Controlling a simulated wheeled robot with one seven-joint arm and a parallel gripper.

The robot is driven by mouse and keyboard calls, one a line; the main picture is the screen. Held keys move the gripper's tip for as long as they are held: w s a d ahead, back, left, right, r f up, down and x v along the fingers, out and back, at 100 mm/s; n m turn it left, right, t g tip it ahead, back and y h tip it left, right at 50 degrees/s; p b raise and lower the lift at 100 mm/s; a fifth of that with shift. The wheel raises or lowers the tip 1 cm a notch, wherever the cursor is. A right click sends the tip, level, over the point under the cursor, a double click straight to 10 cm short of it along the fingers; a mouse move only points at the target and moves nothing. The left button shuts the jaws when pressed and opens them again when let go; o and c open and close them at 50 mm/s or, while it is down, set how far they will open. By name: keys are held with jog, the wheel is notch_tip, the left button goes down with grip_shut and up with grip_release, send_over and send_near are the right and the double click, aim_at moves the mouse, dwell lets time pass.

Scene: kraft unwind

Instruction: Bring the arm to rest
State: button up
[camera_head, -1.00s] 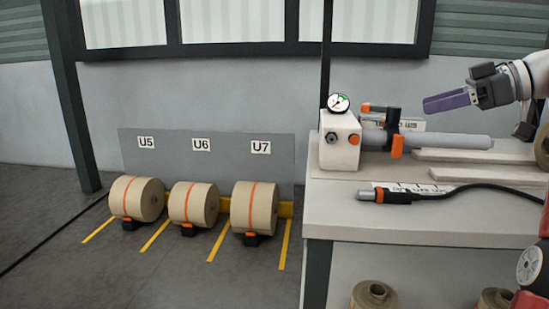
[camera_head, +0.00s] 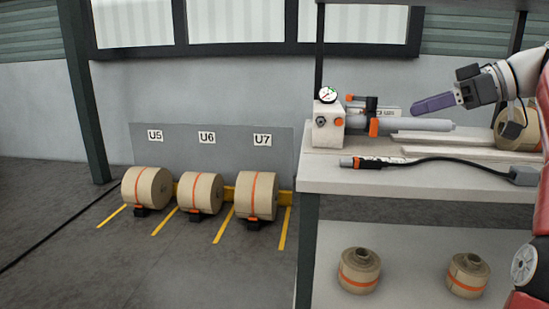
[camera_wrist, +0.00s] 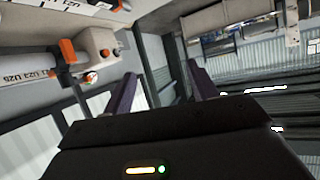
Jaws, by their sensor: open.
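My gripper (camera_head: 432,103) is at the right in the head view, above the workbench (camera_head: 330,176), with its purple fingers pointing left. In the wrist view my gripper (camera_wrist: 160,92) shows two purple fingers spread apart with nothing between them. The grey shaft with orange clamps (camera_head: 420,125) lies below the fingers, apart from them. It also shows at the upper left of the wrist view (camera_wrist: 32,57).
The white block with a gauge (camera_head: 327,127) stands at the bench's left end. A black cable (camera_head: 445,160) lies along the front. Kraft rolls sit on the lower shelf (camera_head: 360,271) and on floor stands U5 (camera_head: 146,188), U6 (camera_head: 200,194) and U7 (camera_head: 256,196).

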jog(key=s+a+f+m+g+h, duration=0.1)
jog(key=s+a+f+m+h, duration=0.25)
jog(key=a+f, duration=0.35)
jog(key=s+a+f+m+h, duration=0.2)
jog(key=a+f+m+h, duration=0.15)
jog(key=a+f, duration=0.35)
jog(key=s+d+f+m+h, duration=0.1)
jog(key=s+f+m+h, duration=0.3)
jog(key=s+f, duration=1.4)
notch_tip(320, 180, down, 2)
jog(key=shift+s+f+m, duration=0.1)
jog(key=shift+s+m, duration=0.1)
jog(key=shift+m, duration=0.1)
